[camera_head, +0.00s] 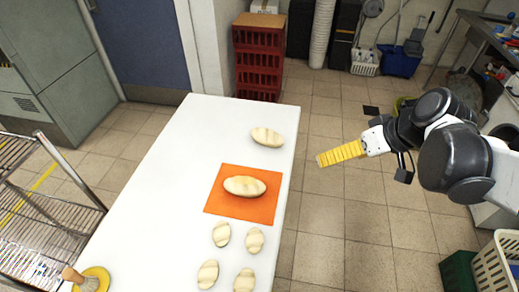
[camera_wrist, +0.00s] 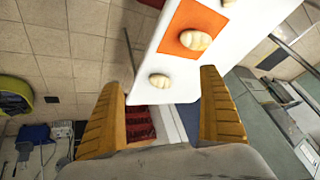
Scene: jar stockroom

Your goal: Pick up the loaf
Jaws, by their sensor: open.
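A long pale loaf (camera_head: 244,186) lies on an orange mat (camera_head: 227,207) on the white table; it also shows in the wrist view (camera_wrist: 196,40). A second similar loaf (camera_head: 267,137) lies on the bare table nearer its far end. In the wrist view this second loaf (camera_wrist: 159,81) appears between the fingers, at a distance. I cannot tell which loaf the task means. My gripper (camera_head: 319,160), with yellow ribbed fingers, is off the table's right side, apart from both loaves. The wrist view shows its fingers (camera_wrist: 160,78) spread and empty.
Several smaller rolls (camera_head: 221,234) lie on the near part of the table (camera_head: 150,200). A brush on a yellow dish (camera_head: 92,280) is at the near left corner. A red crate stack (camera_head: 258,60) stands beyond the table. A wire rack (camera_head: 45,215) stands left.

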